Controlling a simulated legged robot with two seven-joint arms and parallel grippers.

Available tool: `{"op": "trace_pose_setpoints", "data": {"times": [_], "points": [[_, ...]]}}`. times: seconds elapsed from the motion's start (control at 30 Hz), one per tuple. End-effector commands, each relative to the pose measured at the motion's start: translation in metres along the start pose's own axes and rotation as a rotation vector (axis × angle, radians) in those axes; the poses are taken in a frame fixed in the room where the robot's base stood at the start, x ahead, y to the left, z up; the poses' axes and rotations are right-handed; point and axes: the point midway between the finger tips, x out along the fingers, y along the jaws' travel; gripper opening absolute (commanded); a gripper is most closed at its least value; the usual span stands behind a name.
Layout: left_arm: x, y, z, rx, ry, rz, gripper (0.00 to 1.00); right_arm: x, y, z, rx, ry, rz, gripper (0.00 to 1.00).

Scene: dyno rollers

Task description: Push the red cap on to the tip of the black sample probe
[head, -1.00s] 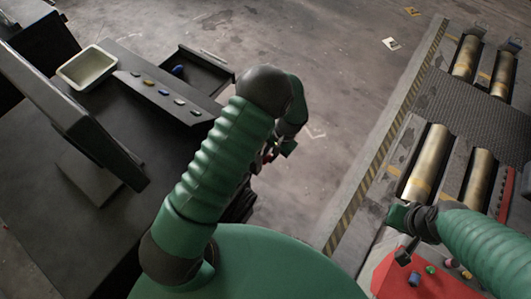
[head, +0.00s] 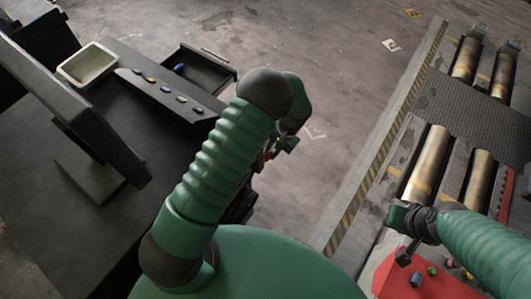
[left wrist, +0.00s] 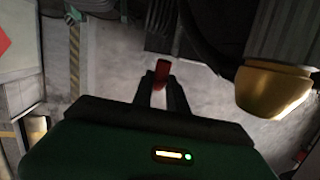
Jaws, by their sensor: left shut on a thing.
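My left gripper (head: 268,157) is largely hidden behind its own green arm in the head view. In the left wrist view its two dark fingers (left wrist: 162,88) are closed around a small red piece, the red cap (left wrist: 162,72), which sticks out past the fingertips. My right gripper (head: 404,254) hangs over the red surface at the lower right of the head view; its jaws are too small and dark to read. I cannot make out the black sample probe for certain in either view.
Metal rollers (head: 427,162) stand in the floor at right, behind a striped edge (head: 385,175). A red surface (head: 393,275) carries coloured knobs. At left are a dark desk with a monitor (head: 70,95), a pale tray (head: 75,76) and an open drawer (head: 205,85). Bare floor lies between.

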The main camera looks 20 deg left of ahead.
Motion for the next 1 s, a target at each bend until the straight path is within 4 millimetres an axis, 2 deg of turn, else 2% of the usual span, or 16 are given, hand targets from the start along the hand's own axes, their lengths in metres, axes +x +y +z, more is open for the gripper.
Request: {"op": "trace_pose_setpoints", "data": {"times": [0.27,0.7,1.0], "points": [[-0.001,0.000,-0.001,0.000,0.004,-0.001,0.00,0.000,0.000,0.000,0.000,0.000,0.000,0.23],[0.003,-0.007,0.002,-0.060,0.000,-0.160,0.00,0.015,0.000,0.003,0.000,0.000,0.000,0.23],[0.002,-0.009,0.002,-0.068,0.001,-0.174,0.00,0.014,0.000,0.003,0.000,0.000,0.000,0.23]]}}
